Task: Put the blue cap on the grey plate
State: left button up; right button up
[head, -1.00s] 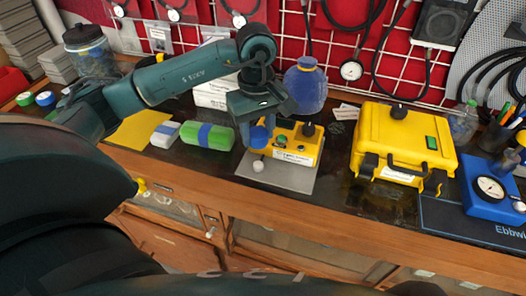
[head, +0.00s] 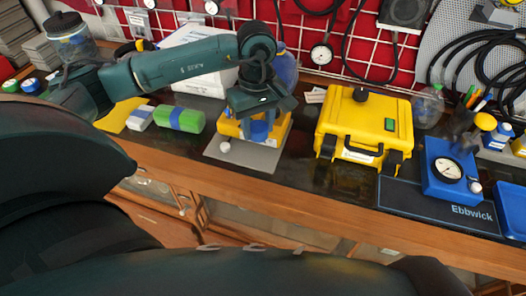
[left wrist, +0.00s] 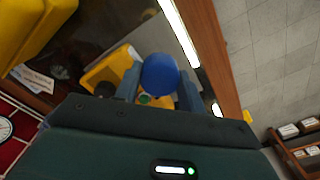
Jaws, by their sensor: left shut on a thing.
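The grey plate (head: 233,156) lies flat near the bench's front edge. A yellow box (head: 229,128) stands on its back part, and a small white ball (head: 225,147) is at its front left. My left gripper (head: 259,131) points down over the yellow box and hides much of it. In the left wrist view it is shut on a round blue cap (left wrist: 160,74), held between the fingertips with the yellow box (left wrist: 110,66) behind it. In the head view the cap is hard to tell from the fingers. My right gripper is not in view.
A yellow case (head: 365,128) stands right of the plate, and a blue gauge block (head: 447,172) further right. A green and blue roll (head: 182,119) lies to the left. A blue vase-like jar (head: 287,68) stands behind the gripper. Dark bench between plate and case is clear.

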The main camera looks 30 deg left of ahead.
aim_at(257, 126)
pick_arm(q)
notch_tip(257, 126, down, 3)
jog(key=shift+f, duration=0.8)
notch_tip(257, 126, down, 3)
jog(key=shift+f+p, duration=0.1)
jog(key=shift+p, duration=0.45)
jog(key=shift+f, duration=0.25)
jog(key=o, duration=0.7)
jog(key=shift+c, duration=0.2)
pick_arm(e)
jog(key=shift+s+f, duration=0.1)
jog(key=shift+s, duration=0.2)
